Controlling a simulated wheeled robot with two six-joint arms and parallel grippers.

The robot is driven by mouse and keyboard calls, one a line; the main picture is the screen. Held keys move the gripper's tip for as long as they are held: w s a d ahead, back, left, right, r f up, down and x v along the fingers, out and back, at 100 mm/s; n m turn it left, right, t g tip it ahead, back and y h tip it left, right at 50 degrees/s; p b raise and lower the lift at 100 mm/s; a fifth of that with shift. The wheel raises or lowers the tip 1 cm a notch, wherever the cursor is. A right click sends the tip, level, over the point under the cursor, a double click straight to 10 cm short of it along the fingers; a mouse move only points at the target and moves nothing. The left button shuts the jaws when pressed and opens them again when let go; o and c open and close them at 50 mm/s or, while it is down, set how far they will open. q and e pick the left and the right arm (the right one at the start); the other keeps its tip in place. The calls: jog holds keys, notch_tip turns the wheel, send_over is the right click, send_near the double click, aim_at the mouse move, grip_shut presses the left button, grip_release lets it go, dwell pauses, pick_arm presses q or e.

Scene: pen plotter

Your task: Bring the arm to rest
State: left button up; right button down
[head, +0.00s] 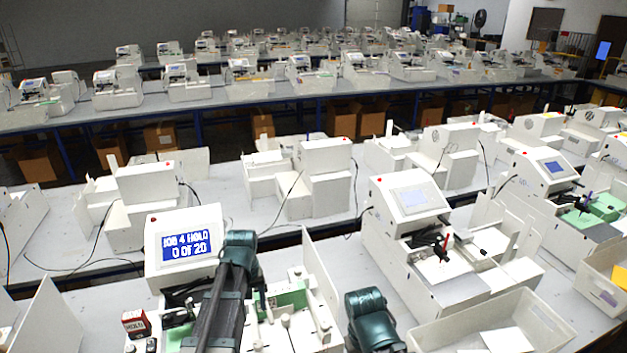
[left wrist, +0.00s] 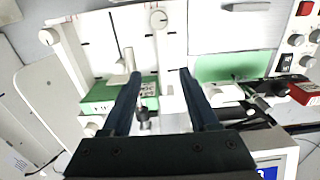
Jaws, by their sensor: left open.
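My left gripper shows in the left wrist view (left wrist: 158,75). Its two dark fingers are apart with nothing held between them. It hangs above the plotter's bed, with green pieces (left wrist: 222,68) on both sides of the fingers; whether it touches anything below is unclear. In the head view my left arm reaches over the near plotter (head: 160,226), and its fingertips cannot be made out. The plotter's blue screen (head: 187,246) reads "JOB 4 HOLD 0 OF 20".
A red-topped box (head: 134,320) stands left of my arm. A second plotter (head: 410,205) stands to the right, with an open white bin (head: 490,330) in front. A white upright panel (head: 320,275) borders the near plotter. Rows of similar machines fill the benches behind.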

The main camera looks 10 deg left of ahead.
pick_arm(q)
jog(key=s+d+f+m+b, duration=0.4)
jog(key=s+d+f+b, duration=0.3)
jog(key=d, duration=0.2)
jog(key=s+d+f+m+y+b, duration=0.1)
jog(key=s+d+f+m+b, duration=0.3)
jog(key=s+d+f+b, duration=0.3)
jog(key=d+f+b, duration=0.1)
jog(key=d, duration=0.2)
jog(key=shift+s+f+m, duration=0.3)
jog(key=shift+m, duration=0.1)
dwell(1.0)
